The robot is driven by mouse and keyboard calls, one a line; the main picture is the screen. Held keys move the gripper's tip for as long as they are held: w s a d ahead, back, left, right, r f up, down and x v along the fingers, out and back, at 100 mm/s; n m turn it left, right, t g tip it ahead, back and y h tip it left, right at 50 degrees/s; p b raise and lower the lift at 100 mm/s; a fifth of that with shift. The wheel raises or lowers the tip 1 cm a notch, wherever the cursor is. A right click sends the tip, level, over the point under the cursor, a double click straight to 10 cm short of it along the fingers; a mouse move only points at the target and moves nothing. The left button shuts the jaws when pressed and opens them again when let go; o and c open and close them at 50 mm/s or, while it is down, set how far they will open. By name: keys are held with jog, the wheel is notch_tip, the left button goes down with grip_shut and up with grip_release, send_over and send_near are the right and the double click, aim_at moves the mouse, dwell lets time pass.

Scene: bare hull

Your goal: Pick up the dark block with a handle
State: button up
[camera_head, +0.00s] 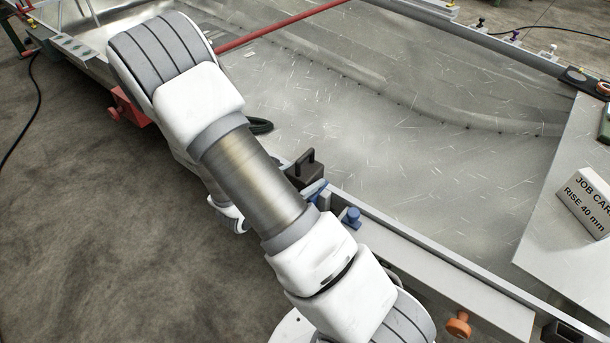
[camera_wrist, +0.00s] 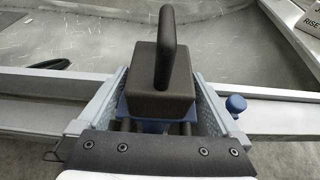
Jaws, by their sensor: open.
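In the head view the block (camera_head: 304,174) shows just right of my arm. My gripper (camera_wrist: 158,82) is open, with one finger to the left of the block and one to the right. I cannot tell whether either finger touches it. In the head view my arm hides most of the gripper.
A blue knob (camera_wrist: 236,104) stands close to the right of my gripper. The hull's metal rim (camera_wrist: 285,118) runs across. A job card (camera_head: 590,203) stands on a panel at the right. A black coil (camera_head: 260,126) lies in the hull, whose floor is otherwise mostly clear.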

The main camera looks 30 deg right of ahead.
jog(key=shift+w+d+f, duration=0.25)
jog(key=shift+w+d, duration=0.05)
jog(key=shift+d, duration=0.25)
grip_shut()
jog(key=shift+r, duration=0.2)
